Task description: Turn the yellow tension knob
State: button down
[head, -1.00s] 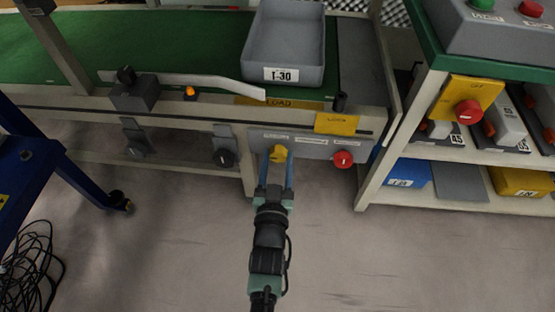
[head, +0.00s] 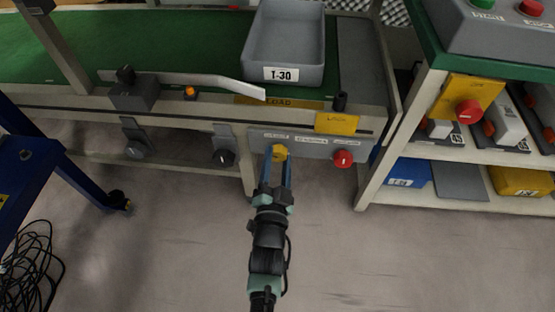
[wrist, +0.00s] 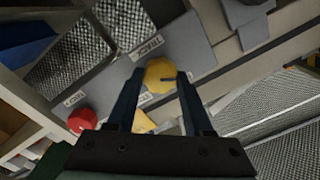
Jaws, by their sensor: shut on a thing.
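The yellow tension knob (head: 280,152) sits on the grey panel (head: 318,149) on the front of the conveyor. In the wrist view the yellow knob (wrist: 160,76) is between my fingertips, with a dark mark at its right side. My gripper (head: 276,160) is shut on the knob, with one blue finger on each side of it. The wrist view shows my gripper (wrist: 158,80) with both fingers reaching the knob's sides.
A red knob (head: 343,159) is on the same panel, to the right. A grey bin labelled T-30 (head: 285,45) stands on the belt. A shelf (head: 460,204) stands at the right, and a blue frame (head: 85,180) at the left. The floor around my arm is clear.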

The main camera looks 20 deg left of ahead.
jog(key=m+b, duration=0.1)
jog(key=m, duration=0.4)
jog(key=shift+f+m+b, duration=0.15)
jog(key=shift+m+b, duration=0.15)
jog(key=shift+m, duration=0.1)
jog(key=m+b, duration=0.1)
jog(key=m, duration=0.4)
jog(key=shift+b, duration=0.35)
jog(key=shift+c, duration=1.4)
grip_release()
jog(key=shift+s, duration=0.1)
jog(key=p+v, duration=0.5)
jog(key=v, duration=0.8)
jog(key=shift+a, duration=0.2)
